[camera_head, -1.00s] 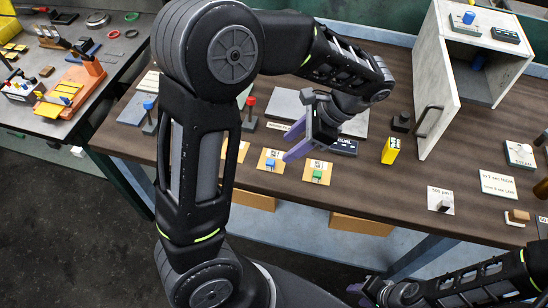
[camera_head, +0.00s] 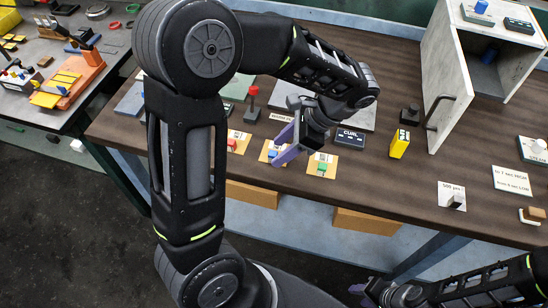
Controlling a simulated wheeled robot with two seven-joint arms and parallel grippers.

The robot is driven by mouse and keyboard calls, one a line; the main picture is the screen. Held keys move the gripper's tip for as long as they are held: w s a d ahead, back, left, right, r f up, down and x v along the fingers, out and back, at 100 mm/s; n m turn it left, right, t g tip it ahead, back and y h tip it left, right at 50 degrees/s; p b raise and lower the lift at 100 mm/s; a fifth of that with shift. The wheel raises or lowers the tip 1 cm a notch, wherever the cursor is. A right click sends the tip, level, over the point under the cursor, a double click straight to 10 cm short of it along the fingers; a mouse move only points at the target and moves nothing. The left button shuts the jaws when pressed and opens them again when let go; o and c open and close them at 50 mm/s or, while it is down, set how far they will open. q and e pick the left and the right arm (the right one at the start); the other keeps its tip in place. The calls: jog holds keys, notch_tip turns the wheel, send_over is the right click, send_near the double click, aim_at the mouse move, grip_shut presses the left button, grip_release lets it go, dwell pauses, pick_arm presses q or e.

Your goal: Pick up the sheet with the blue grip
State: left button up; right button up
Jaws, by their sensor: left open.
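The sheet with the blue grip (camera_head: 271,154) is a small tan square lying flat near the front edge of the table; my gripper partly covers it. To its right lies a similar sheet with a green grip (camera_head: 322,168), and to its left one with a red grip (camera_head: 232,143). My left gripper (camera_head: 284,150) has purple fingers and is open and empty. Its fingers hang over the blue-grip sheet; whether they touch it cannot be told. My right gripper (camera_head: 365,293) is low at the bottom edge, away from the table top, its jaws partly out of view.
A dark display labelled CURL (camera_head: 350,138) and a yellow block (camera_head: 399,143) stand to the right. A grey plate (camera_head: 362,113) lies behind the gripper. A white cabinet with an open door (camera_head: 440,95) is at the right. A red-topped lever (camera_head: 253,103) stands left.

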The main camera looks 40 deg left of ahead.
pick_arm(q)
jog(key=shift+x, duration=0.8)
grip_shut()
dwell(0.5)
